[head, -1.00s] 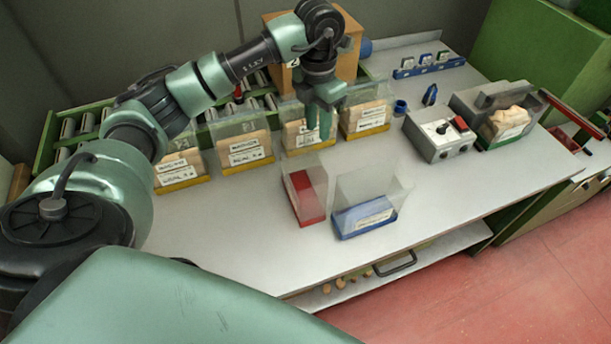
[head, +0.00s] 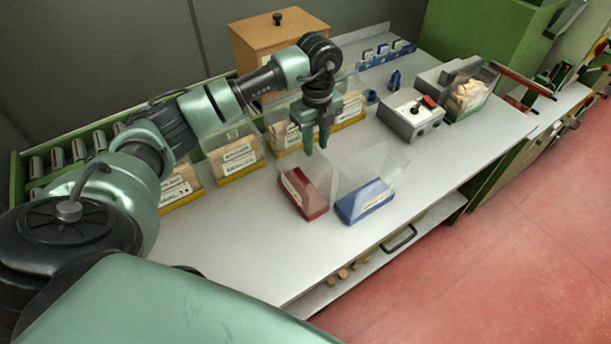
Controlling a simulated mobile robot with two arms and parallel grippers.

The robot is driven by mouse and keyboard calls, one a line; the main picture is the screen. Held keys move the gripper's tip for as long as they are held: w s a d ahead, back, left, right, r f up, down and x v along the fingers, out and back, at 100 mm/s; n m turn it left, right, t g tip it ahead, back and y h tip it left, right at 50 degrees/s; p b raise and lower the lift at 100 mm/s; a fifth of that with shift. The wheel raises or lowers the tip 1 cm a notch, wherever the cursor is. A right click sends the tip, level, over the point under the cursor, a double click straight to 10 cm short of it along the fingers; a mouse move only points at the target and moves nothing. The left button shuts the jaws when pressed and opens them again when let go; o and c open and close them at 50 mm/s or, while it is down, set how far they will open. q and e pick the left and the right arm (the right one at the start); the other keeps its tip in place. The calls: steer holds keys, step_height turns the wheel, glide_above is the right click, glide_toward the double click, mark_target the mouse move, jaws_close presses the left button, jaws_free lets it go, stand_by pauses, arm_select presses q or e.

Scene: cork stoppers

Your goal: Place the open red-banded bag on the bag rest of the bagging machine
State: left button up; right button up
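The red-banded bag (head: 304,194) stands upright on the grey table, clear-sided, with a white label on its red band. My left gripper (head: 315,147) points down just above and behind it; its two green fingers are apart with nothing seen between them. The bagging machine appears to be the grey unit (head: 440,77) at the right of the table; a filled, green-banded bag (head: 466,100) is at it, under a clear cover. I cannot make out a bare bag rest. My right gripper is not in view.
A blue-banded clear bag (head: 366,203) stands close right of the red one. Filled yellow-banded bags (head: 236,157) line the back, before a roller conveyor (head: 77,150) and a wooden box (head: 268,36). A grey control box (head: 411,114) sits left of the machine. The table front is clear.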

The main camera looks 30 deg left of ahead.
mark_target(314, 167)
arm_select(q)
steer(key=f+p, duration=0.1)
steer(key=f, duration=0.1)
steer(key=f+p, duration=0.1)
steer(key=f, duration=0.1)
steer(key=s+f+p, duration=0.1)
steer(key=f, duration=0.1)
steer(key=shift+s+d+f, duration=0.1)
steer(key=shift+d+f, duration=0.2)
steer(key=shift+f, duration=0.6)
jaws_close()
